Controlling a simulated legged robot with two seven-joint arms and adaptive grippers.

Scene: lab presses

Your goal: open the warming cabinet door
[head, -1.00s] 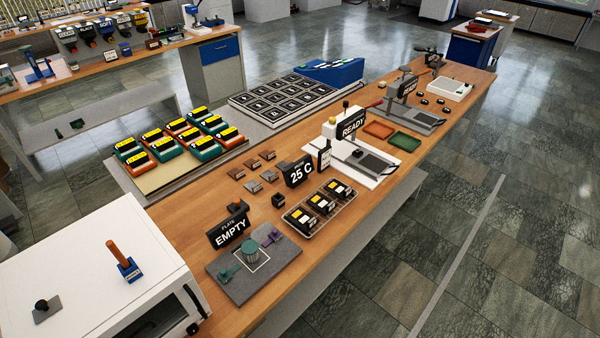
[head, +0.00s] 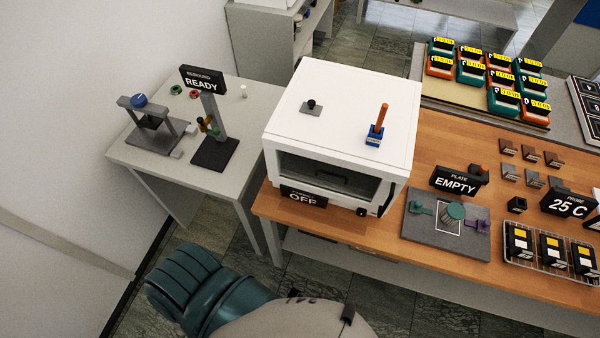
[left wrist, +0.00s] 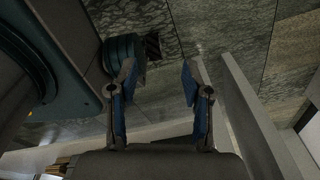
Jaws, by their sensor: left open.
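The white warming cabinet (head: 345,95) stands at the left end of the wooden bench. Its front door (head: 300,165) has a dark window and looks shut. A dark handle bar (head: 345,178) shows on the door front. A black sign reading OFF (head: 304,197) hangs at the lower left of the front, and a dark knob (head: 361,211) sits at the lower right. My left gripper (left wrist: 160,72) is open and empty in the left wrist view, over the floor, with no part of the cabinet clearly between its fingers. My right gripper is not in view.
A grey side table (head: 245,125) with a press and a READY sign (head: 203,80) stands left of the cabinet. A blue holder with an orange handle (head: 375,133) is on the cabinet top. A plate station (head: 420,232) lies to the right. Floor is open before the bench.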

